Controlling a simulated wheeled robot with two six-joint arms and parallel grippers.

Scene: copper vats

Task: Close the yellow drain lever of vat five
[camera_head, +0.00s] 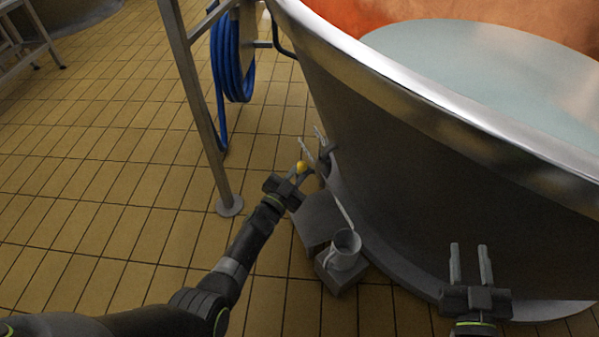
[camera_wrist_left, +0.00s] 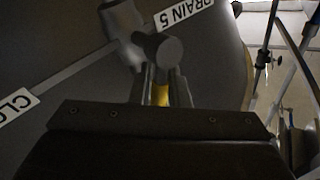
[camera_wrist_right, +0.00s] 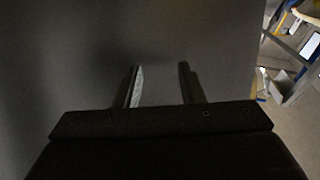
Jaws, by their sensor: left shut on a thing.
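The large vat (camera_head: 420,150) stands at the right of the head view, with pale liquid inside its bright metal rim. The yellow drain lever (camera_head: 302,167) shows as a small yellow end low beside the vat's near side. My left gripper (camera_head: 298,172) is shut on it. In the left wrist view the yellow lever (camera_wrist_left: 160,95) lies between the fingers, below a grey round valve part (camera_wrist_left: 158,48). A label reading "DRAIN 5" (camera_wrist_left: 183,12) is on the vat wall behind. My right gripper (camera_head: 470,264) is open and empty in front of the vat's side.
A label starting "CLO" (camera_wrist_left: 16,105) is at the left of the left wrist view. A metal jug (camera_head: 344,250) stands on a grey block (camera_head: 341,275) by the vat's foot. A metal post (camera_head: 205,110) and a coiled blue hose (camera_head: 232,60) stand left of the vat.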

